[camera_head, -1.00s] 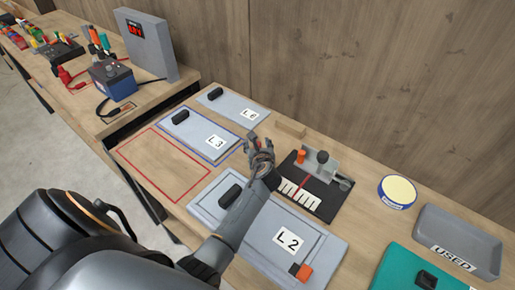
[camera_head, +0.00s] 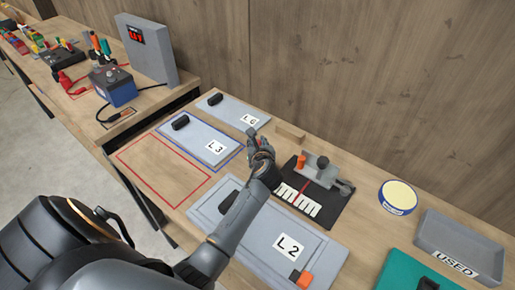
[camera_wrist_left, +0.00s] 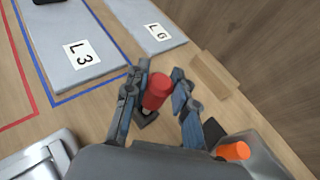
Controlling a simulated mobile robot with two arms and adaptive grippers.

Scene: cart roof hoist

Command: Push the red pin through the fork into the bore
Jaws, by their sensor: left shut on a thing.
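The red pin (camera_wrist_left: 157,91) is between the fingers of my left gripper (camera_wrist_left: 155,98) in the left wrist view, with a small dark piece just below it. In the head view my left gripper (camera_head: 259,147) is above the table, left of the grey fixture (camera_head: 319,170) on its black base. The gripper is shut on the pin; my fingers hide most of the pin in the head view. An orange cylinder (camera_head: 301,161) stands at the fixture's left end and shows in the wrist view (camera_wrist_left: 233,151). I cannot make out the fork or bore. My right gripper is not in view.
Grey panels labelled L3 (camera_head: 196,134), L6 (camera_head: 231,104) and L2 (camera_head: 262,248) lie around my left arm. A wooden block (camera_head: 290,132) is behind the fixture. A round tin (camera_head: 397,197) and a grey USED tray (camera_head: 460,235) are at right.

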